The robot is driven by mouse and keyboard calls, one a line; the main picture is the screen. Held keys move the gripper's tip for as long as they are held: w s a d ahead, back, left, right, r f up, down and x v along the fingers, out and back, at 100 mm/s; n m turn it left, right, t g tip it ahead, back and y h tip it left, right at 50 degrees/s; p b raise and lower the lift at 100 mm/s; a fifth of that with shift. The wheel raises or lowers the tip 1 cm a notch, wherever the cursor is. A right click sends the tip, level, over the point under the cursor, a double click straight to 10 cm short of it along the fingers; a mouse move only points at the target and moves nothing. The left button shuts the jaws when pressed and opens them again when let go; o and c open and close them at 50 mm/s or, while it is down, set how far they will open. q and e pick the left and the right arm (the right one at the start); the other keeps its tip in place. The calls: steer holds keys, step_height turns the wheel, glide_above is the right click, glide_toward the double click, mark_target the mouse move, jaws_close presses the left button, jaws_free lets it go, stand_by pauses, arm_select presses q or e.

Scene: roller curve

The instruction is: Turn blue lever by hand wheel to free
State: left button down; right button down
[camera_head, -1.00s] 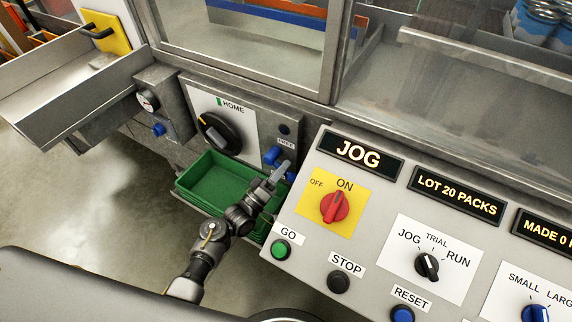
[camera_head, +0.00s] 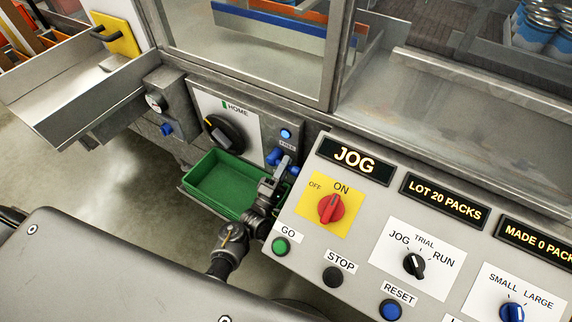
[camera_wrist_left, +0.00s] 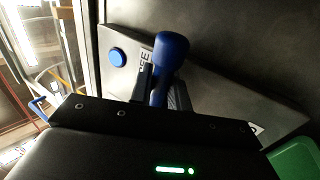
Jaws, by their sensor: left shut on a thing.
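The blue lever (camera_head: 274,157) sits on the grey machine panel, beside the FREE label (camera_head: 287,145). The black hand wheel (camera_head: 222,133) is on a white plate marked HOME, left of the lever. My left gripper (camera_head: 279,172) reaches up to the lever from below. In the left wrist view the lever's blue round-ended handle (camera_wrist_left: 171,47) stands between my fingers, which are shut on it. The fingers hide part of its shaft. A round lamp (camera_head: 286,134) above the label is lit blue; it also shows in the left wrist view (camera_wrist_left: 117,57). My right gripper is not in view.
A green tray (camera_head: 215,186) is just below the hand wheel. The sloping control desk (camera_head: 345,235) with its red switch (camera_head: 330,208) stands close to the right of my left gripper. A metal chute (camera_head: 85,95) juts out at the left.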

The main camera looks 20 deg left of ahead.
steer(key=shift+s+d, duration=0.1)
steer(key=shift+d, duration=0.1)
arm_select(q)
steer(key=c, duration=1.7)
jaws_free()
